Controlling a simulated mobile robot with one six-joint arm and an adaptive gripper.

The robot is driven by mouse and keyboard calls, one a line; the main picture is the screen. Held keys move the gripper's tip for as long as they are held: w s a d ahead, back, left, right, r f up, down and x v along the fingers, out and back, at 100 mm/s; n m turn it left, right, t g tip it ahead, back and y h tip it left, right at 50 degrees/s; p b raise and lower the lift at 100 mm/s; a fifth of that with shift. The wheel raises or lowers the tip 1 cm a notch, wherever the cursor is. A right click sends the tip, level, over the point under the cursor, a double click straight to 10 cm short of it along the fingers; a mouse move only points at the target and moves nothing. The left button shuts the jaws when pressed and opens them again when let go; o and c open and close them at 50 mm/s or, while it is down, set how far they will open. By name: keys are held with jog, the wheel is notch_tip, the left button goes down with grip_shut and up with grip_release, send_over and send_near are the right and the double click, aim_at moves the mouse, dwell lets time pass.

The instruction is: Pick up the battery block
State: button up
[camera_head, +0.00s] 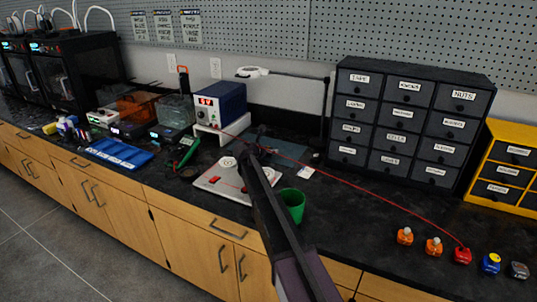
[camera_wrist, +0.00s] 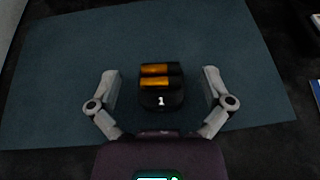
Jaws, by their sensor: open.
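The battery block (camera_wrist: 161,101) is a small black block with two orange-and-black cells on top and a white "1" on its near face. It lies on the blue-grey mat (camera_wrist: 60,70) in the wrist view. My gripper (camera_wrist: 160,76) is open, with one finger on the left and one on the right of the block. Clear gaps show between both fingers and the block. In the head view the mat (camera_head: 287,148) lies at the back of the bench, and my arm crosses in front of that area. I cannot make out the block there.
A white board (camera_head: 215,186) and green cup (camera_head: 294,204) stand near my arm. A blue power supply (camera_head: 221,103) and dark drawer cabinet (camera_head: 405,125) stand behind. A red wire (camera_head: 360,190) runs right to a red block (camera_head: 462,256). The bench's front right has free room.

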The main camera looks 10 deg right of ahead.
dwell(0.4)
jog(key=c, duration=1.3)
jog(key=shift+o, duration=0.2)
jog(key=shift+r, duration=0.2)
notch_tip(320, 180, up, 3)
jog(key=p, duration=0.3)
jog(key=s+a, duration=0.1)
jog(key=s, duration=0.4)
jog(key=s+r+p, duration=0.1)
jog(key=s, duration=0.4)
jog(key=s+a+p, duration=0.1)
jog(key=s, duration=0.4)
jog(key=shift+s+a+r, duration=0.35)
jog(key=shift+s, duration=0.05)
jog(key=shift+s, duration=0.1)
